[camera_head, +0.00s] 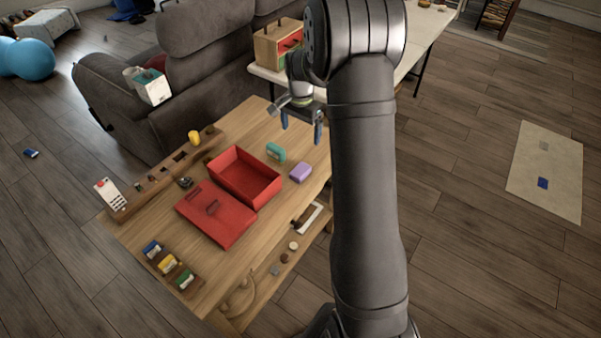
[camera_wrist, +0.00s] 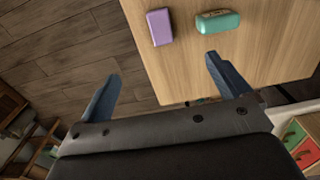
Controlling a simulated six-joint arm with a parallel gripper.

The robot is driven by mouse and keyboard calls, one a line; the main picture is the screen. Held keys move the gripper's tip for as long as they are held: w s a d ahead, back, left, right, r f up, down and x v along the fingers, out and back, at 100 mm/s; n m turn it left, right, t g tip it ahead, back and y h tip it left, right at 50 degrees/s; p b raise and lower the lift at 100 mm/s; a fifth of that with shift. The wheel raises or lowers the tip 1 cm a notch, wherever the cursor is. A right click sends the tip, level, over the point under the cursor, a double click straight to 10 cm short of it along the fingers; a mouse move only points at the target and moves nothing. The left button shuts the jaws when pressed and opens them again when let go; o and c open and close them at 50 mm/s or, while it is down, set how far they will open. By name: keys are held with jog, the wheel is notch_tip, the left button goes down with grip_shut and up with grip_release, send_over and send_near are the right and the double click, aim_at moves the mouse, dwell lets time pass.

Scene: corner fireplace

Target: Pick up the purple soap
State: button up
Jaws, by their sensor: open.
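The purple soap (camera_head: 301,172) is a small rounded block lying on the wooden table (camera_head: 215,265), near its right edge. In the wrist view the purple soap (camera_wrist: 159,27) lies near the table edge, beyond the fingertips. My gripper (camera_head: 301,130) has blue fingers and hangs above the far right part of the table, behind the soap. In the wrist view my gripper (camera_wrist: 162,75) is open with nothing between its fingers. A teal block (camera_head: 275,152) lies close to the soap, and the teal block (camera_wrist: 217,22) has a pale mark on top.
An open red box (camera_head: 233,189) stands left of the soap, with its red lid (camera_head: 215,222) in front. Several small items line the table edges. A grey sofa (camera_head: 200,80) and a white table with a wooden drawer box (camera_head: 275,45) stand behind.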

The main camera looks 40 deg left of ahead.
jog(key=n, duration=1.8)
send_over(303, 171)
notch_tip(303, 171, down, 13)
jog(key=shift+w+d+r, duration=0.1)
jog(key=shift+r, duration=0.05)
jog(key=shift+f, duration=2.7)
jog(key=c, duration=1.1)
